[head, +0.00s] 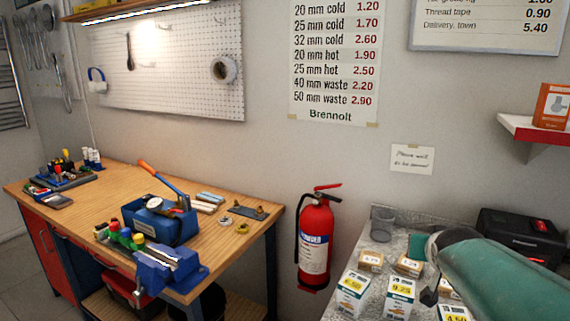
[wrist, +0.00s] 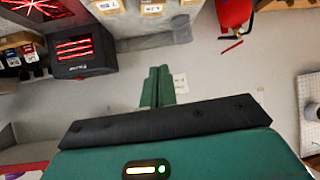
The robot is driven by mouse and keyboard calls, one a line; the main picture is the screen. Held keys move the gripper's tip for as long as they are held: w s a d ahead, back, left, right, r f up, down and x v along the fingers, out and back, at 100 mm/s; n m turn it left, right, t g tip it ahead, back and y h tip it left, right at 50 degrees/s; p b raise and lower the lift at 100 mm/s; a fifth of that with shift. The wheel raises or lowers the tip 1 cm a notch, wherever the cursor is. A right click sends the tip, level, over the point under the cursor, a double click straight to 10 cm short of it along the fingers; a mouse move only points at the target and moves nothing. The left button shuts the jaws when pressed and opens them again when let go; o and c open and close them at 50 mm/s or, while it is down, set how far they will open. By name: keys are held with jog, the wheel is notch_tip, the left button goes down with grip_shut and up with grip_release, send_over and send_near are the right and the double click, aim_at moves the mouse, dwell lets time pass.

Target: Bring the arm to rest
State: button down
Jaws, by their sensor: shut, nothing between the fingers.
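My gripper (wrist: 158,72) shows in the wrist view as two green fingers lying side by side with no gap between them. Nothing is held in it. In the head view my green arm reaches in from the lower right, above the grey speckled counter (head: 345,297). The fingers are hard to make out in that view.
Small labelled boxes (head: 398,294), a grey cup (head: 382,224) and a black machine (head: 520,236) stand on the counter close to my arm. A red shelf (head: 525,128) juts from the wall above. A fire extinguisher (head: 315,240) hangs left, beside a wooden workbench (head: 120,190).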

jog(key=s+a+f+n+g+y, duration=0.2)
jog(key=s+a+f, duration=0.1)
jog(key=s+a, duration=0.6)
jog(key=s+a+f+n+g+y, duration=0.2)
jog(key=s+a+f, duration=0.1)
jog(key=s+a, duration=0.6)
jog(key=shift+s+f+g, duration=0.2)
jog(key=shift+s+g, duration=0.2)
jog(key=shift+s, duration=0.5)
jog(key=shift+d, duration=0.1)
